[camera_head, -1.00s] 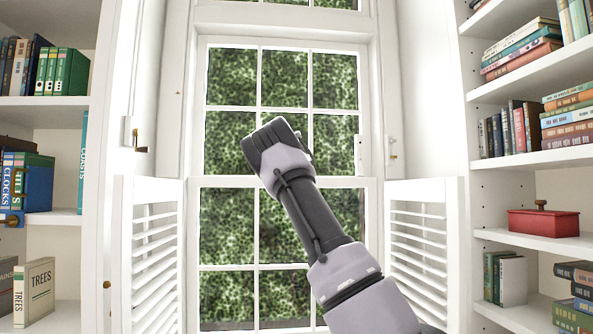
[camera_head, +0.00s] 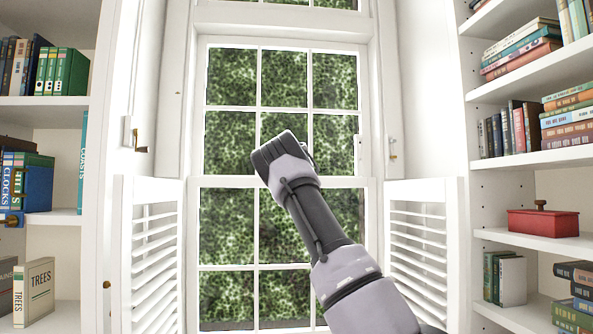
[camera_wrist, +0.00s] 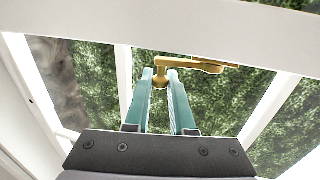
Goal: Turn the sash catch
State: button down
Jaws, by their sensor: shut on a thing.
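In the head view my arm's dark end is in front of the window's middle rail (camera_head: 338,183), hiding the catch and the fingertips. Green foliage shows through the panes.
White louvred shutters stand at the left (camera_head: 154,262) and right (camera_head: 418,240) of the window. Bookshelves flank both sides, with books and a red box (camera_head: 543,223) on the right. The space before the lower left panes is clear.

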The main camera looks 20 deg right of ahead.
jog(key=shift+w+d+f+n+y, duration=0.1)
jog(key=shift+d+f+n+y, duration=0.2)
jog(key=shift+d+y, duration=0.1)
jog(key=shift+w+f+n+t+y, duration=0.2)
jog(key=shift+n+t+y, duration=0.15)
jog(key=shift+y, duration=0.15)
jog(key=shift+w+f+n+t+y, duration=0.1)
jog(key=shift+w+n+t+y, duration=0.2)
jog(key=shift+y, duration=0.2)
jog(key=shift+s+r, duration=0.1)
jog(key=shift+a+r+n+y, duration=0.15)
jog(key=shift+r+n+y, duration=0.25)
jog(key=shift+y, duration=0.1)
jog(key=shift+r, duration=0.1)
jog(key=c, duration=0.8)
grip_release()
jog(key=shift+o, duration=0.2)
jog(key=v, duration=1)
jog(key=shift+s+a, duration=0.15)
jog(key=shift+s, duration=0.2)
